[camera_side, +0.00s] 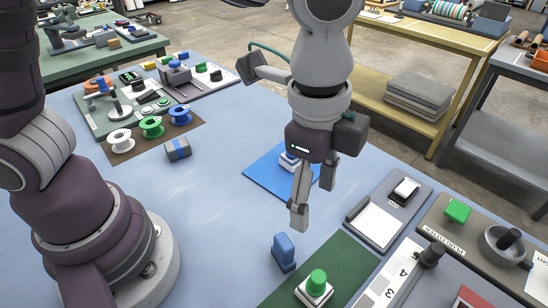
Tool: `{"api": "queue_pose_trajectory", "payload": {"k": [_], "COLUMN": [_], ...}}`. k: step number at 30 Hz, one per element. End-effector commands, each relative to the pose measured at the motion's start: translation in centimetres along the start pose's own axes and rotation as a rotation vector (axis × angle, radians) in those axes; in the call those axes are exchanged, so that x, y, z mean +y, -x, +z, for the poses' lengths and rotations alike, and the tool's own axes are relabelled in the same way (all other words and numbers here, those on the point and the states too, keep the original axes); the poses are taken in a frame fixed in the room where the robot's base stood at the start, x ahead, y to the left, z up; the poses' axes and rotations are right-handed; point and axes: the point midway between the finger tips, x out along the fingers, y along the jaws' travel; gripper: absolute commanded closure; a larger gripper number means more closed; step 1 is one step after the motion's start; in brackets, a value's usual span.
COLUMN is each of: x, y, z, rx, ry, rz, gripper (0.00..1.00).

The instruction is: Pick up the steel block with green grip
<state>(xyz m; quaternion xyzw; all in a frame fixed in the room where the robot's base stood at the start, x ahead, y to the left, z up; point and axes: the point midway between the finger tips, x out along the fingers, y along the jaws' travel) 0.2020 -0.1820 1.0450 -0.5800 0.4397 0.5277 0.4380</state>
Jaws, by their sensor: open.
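The steel block with green grip (316,287) stands upright on a green mat (340,262) at the bottom centre; its round green grip sits on top of a pale square base. My gripper (313,200) is open, pointing down, above the table and behind the block in the picture. Nothing shows between its fingers, and it is apart from the block. A similar pale block with a blue grip (287,162) sits on a blue mat (262,174), partly hidden behind my gripper.
A blue upright block (284,251) stands just left of the green mat. To the right are a tray with a white pad (377,224), a numbered white panel (388,276) and a plate with a green button (457,211). Spools (152,127) stand at the back left.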

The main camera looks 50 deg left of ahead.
Motion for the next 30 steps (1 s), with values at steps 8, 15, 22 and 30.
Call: {"api": "queue_pose_trajectory", "payload": {"k": [8,15,22,30], "x": [2.6,2.6,2.6,2.6], "y": [-4.5,-8.2,-12.4,-13.0], "z": [-2.8,-2.6,-2.4,-2.4], "rx": [-0.06,-0.057,-0.058,-0.054], "ry": [-0.24,-0.234,-0.232,-0.231], "rz": [0.055,0.053,0.053,0.05], "gripper": [0.47,0.47,0.47,0.47]}}
